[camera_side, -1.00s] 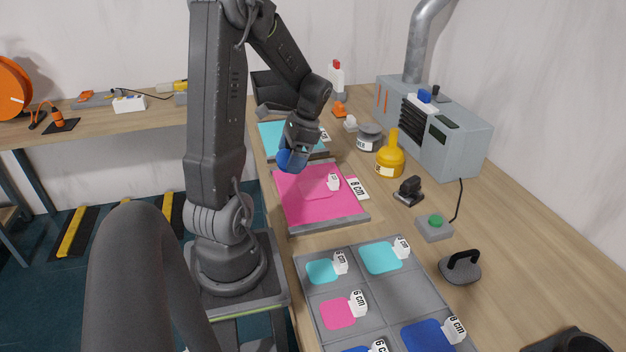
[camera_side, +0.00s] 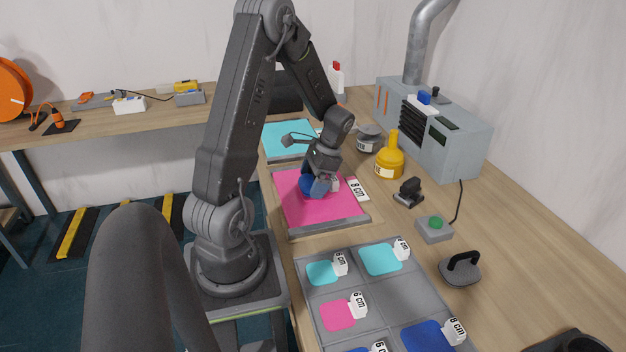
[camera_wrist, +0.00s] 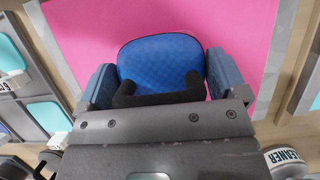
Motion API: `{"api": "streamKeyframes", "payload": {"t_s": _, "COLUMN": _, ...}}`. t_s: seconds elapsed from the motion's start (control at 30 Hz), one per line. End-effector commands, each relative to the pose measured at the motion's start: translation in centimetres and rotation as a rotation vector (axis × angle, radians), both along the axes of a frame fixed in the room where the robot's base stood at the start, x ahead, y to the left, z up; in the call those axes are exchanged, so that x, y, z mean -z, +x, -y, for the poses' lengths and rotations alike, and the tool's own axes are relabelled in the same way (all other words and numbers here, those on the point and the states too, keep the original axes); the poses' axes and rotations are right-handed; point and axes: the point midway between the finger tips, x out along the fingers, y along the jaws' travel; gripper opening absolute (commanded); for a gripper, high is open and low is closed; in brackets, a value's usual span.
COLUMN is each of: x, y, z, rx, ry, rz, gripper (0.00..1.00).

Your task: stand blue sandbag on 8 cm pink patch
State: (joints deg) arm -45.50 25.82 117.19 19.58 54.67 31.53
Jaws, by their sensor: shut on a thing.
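The blue sandbag (camera_side: 306,188) is at the pink panel (camera_side: 292,211), a framed tray marked 8 cm in the side view. The sandbag (camera_wrist: 160,56) also shows in the wrist view, with a dark handle loop, and pink surface (camera_wrist: 240,22) lies behind it. My gripper (camera_side: 319,186) is shut on the sandbag, with one blue-grey finger on each side in the wrist view (camera_wrist: 162,82). The gripper points down over the middle of the panel and hides much of the bag. I cannot tell whether its underside touches the pink surface, and the smaller patch is hidden.
A cyan panel (camera_side: 287,138) lies beyond the pink one. A grey tray (camera_side: 381,297) with cyan, pink and blue patches and size tags is nearer. A yellow bottle (camera_side: 390,160), a grey machine (camera_side: 455,146) and a green-button box (camera_side: 434,228) stand to the right.

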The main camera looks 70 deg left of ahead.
Motion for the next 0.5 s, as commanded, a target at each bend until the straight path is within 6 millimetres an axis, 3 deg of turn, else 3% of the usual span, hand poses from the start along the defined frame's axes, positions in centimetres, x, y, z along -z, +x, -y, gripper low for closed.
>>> {"api": "streamKeyframes", "payload": {"t_s": 0.17, "x": 0.3, "y": 0.01, "z": -0.02, "rx": 0.0, "ry": 0.0, "rz": 0.0, "gripper": 0.48}}
{"api": "streamKeyframes", "payload": {"t_s": 0.2, "x": 0.3, "y": -0.01, "z": 0.0, "rx": 0.001, "ry": 0.0, "rz": 0.0, "gripper": 0.95}}
{"api": "streamKeyframes", "payload": {"t_s": 0.27, "x": 0.29, "y": -0.01, "z": 0.0, "rx": 0.001, "ry": 0.0, "rz": 0.0, "gripper": 1.0}}
{"api": "streamKeyframes", "payload": {"t_s": 0.5, "x": 0.13, "y": 0.0, "z": -0.01, "rx": 0.0, "ry": 0.0, "rz": 0.0, "gripper": 1.0}}
